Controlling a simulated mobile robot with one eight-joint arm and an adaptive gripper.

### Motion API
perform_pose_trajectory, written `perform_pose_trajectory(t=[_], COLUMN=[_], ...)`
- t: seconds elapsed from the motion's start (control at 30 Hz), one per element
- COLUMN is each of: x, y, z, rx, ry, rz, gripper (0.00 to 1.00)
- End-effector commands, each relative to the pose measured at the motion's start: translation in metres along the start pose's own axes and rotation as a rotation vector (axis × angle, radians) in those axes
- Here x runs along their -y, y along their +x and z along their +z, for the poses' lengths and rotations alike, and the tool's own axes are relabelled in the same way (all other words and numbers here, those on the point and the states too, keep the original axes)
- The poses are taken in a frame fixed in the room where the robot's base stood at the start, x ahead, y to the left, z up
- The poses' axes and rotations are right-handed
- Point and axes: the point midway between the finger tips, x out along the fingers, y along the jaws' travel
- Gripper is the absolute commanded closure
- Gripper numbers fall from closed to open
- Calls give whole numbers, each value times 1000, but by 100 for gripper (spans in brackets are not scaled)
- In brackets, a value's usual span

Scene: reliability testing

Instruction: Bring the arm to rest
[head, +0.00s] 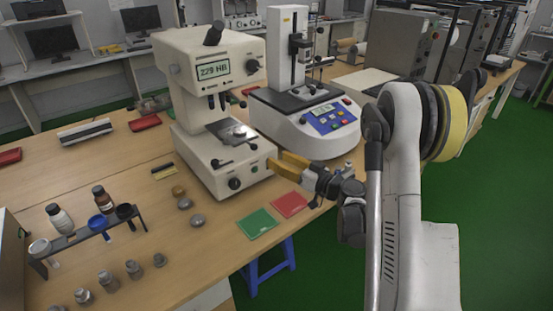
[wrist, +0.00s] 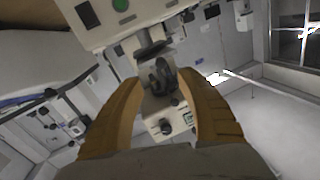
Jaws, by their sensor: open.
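My white arm reaches in from the right in the head view and bends forward over the bench edge. My gripper (head: 282,164), with yellow-orange fingers, points left toward the lower right side of the hardness tester (head: 213,80). Whether it touches the tester's base cannot be told. In the wrist view my gripper (wrist: 167,97) shows its two fingers spread apart, with nothing held between them. The tester (wrist: 145,45) shows beyond and between the fingers there. Its display reads 229 HB in the head view.
A second tester (head: 300,120) with a blue panel stands behind my gripper. Green (head: 256,224) and red (head: 289,204) cards lie on the wooden bench (head: 130,170) near its front edge. A rack (head: 85,236) with bottles and several metal samples are at left. Green floor (head: 490,200) is clear at right.

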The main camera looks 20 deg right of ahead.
Motion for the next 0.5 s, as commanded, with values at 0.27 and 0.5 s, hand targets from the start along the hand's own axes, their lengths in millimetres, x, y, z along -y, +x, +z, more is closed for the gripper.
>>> perform_pose_trajectory(t=[0.27, 0.5], x=[2, 52], y=[1, 9], z=[-1, -20], rx=[7, 189], ry=[2, 57], rz=[-2, -13], gripper=[56, 56])
